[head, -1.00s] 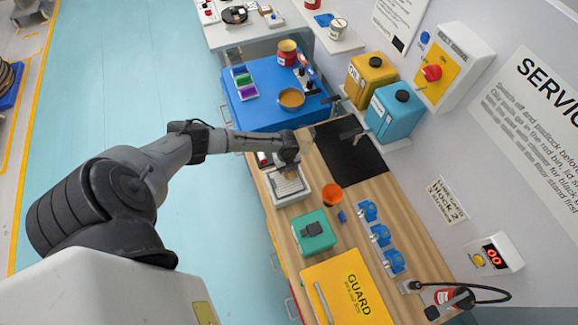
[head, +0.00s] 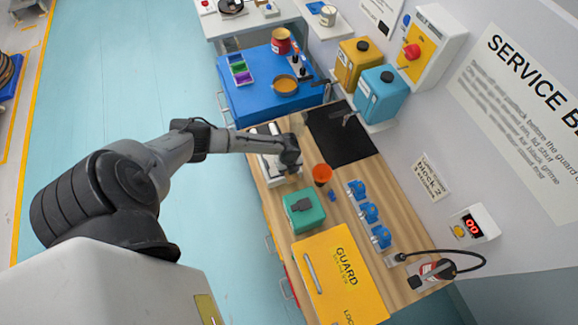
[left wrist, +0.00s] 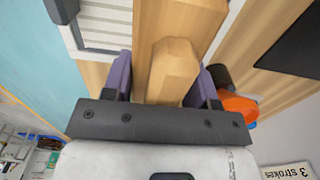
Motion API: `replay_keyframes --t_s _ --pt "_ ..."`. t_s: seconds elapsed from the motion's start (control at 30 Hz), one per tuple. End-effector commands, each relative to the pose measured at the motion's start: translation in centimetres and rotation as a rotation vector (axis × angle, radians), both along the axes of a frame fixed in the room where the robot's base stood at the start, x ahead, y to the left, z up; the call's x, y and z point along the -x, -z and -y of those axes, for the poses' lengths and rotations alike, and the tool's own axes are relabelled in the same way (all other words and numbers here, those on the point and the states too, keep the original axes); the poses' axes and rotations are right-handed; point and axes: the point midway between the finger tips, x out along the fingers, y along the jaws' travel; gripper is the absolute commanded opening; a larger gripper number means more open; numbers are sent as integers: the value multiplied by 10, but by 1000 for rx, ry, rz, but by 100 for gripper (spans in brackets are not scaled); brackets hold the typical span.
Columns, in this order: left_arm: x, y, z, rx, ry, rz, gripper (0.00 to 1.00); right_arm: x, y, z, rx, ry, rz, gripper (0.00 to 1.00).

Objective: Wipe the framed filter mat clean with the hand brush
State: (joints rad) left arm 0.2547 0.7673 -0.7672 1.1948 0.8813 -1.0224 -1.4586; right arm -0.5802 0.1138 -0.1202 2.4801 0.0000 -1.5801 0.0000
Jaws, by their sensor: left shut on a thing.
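The framed filter mat (head: 268,167) is a white-framed tray with grey ribs on the wooden bench. It also shows at the top left of the left wrist view (left wrist: 103,25). My left gripper (head: 290,163) is low over the mat's right side in the head view. In the left wrist view its purple fingers (left wrist: 165,85) are shut on the hand brush's wooden handle (left wrist: 172,65). The bristles are hidden, so contact with the mat cannot be told. My right gripper is not in view.
An orange cup (head: 322,174) stands right of the mat, with a green box (head: 303,222) nearer. Blue clips (head: 369,213) and a yellow guard panel (head: 350,285) lie further along the bench. A black sink-like recess (head: 345,140) is behind.

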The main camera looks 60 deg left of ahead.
Motion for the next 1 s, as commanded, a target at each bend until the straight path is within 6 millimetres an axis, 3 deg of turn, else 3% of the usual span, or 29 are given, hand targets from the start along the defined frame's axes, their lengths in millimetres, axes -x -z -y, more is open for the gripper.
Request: replay_keyframes --t_s 0.1,0.7,1.0 --pt "1 -24 -1 -1 3 1 31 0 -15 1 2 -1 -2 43" --pt "3 -77 -3 0 -6 0 31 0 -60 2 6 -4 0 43" --pt "4 -81 -3 0 -7 0 31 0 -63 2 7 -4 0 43"
